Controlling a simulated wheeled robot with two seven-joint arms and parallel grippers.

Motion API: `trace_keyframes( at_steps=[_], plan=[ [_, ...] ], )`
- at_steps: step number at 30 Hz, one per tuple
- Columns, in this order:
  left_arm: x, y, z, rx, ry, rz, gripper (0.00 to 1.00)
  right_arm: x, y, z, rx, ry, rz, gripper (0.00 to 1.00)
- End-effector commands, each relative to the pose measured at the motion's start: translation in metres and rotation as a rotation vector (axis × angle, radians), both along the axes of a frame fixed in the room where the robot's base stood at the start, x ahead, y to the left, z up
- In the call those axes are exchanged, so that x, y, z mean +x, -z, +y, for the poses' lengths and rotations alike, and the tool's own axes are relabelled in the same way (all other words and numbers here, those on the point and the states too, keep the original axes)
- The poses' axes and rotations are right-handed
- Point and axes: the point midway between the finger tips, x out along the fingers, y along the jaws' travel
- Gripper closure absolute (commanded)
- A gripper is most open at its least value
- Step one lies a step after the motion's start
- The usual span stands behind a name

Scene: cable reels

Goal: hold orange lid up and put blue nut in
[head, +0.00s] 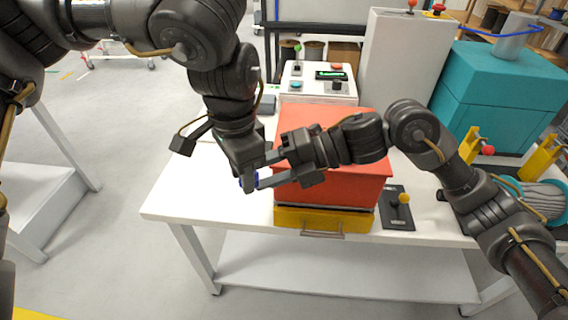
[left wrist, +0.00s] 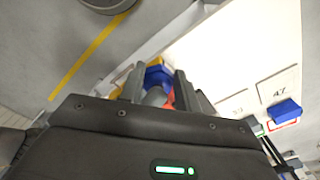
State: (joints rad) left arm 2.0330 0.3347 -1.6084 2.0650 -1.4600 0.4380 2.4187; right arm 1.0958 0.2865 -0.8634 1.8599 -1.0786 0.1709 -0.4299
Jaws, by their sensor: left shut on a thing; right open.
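The orange lid (head: 345,190) is a large boxy shape above a yellow base (head: 290,218) with a front handle on the white table. My arms cover part of it, and I cannot tell whether it is raised. My left gripper (head: 249,181) points down just left of the lid, shut on the blue nut (left wrist: 156,75), which shows between its fingers in the left wrist view. My right gripper (head: 268,170) comes from the right across the lid's front, open, with its fingers close to the blue nut. I cannot tell whether they touch it.
Another blue piece (left wrist: 285,109) lies by printed numbers on the white table (head: 180,195). A black plate with a yellow-knobbed lever (head: 401,198) is right of the base. A white control box (head: 318,85) stands behind.

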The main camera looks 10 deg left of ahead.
Motion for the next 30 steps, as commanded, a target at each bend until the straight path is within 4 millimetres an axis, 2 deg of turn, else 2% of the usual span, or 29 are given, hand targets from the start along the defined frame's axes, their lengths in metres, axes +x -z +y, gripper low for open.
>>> trace_keyframes(
  at_steps=[4, 13, 20, 22, 23, 28, 30],
  plan=[
    [0.0000, 0.0000, 0.0000, 0.000, 0.000, 0.000, 0.88, -0.0019, 0.0030, 0.0075, -0.001, 0.000, 0.000, 0.57],
    [0.0000, 0.0000, 0.0000, 0.000, 0.000, 0.000, 0.88, -0.0020, 0.0034, 0.0086, -0.001, 0.001, -0.001, 0.59],
    [0.0000, 0.0000, 0.0000, 0.000, 0.000, 0.000, 0.88, -0.0020, 0.0033, 0.0084, -0.001, 0.001, -0.001, 0.89],
    [0.0000, 0.0000, 0.0000, 0.000, 0.000, 0.000, 0.88, -0.0020, 0.0033, 0.0084, -0.001, 0.001, -0.001, 0.90],
    [0.0000, 0.0000, 0.0000, 0.000, 0.000, 0.000, 0.65, -0.0020, 0.0033, 0.0083, -0.001, 0.001, -0.001, 0.91],
    [0.0000, 0.0000, 0.0000, 0.000, 0.000, 0.000, 0.43, -0.0020, 0.0033, 0.0083, -0.001, 0.001, -0.001, 0.91],
    [0.0000, 0.0000, 0.0000, 0.000, 0.000, 0.000, 0.42, -0.0020, 0.0032, 0.0083, -0.001, 0.001, -0.001, 0.91]
  ],
)
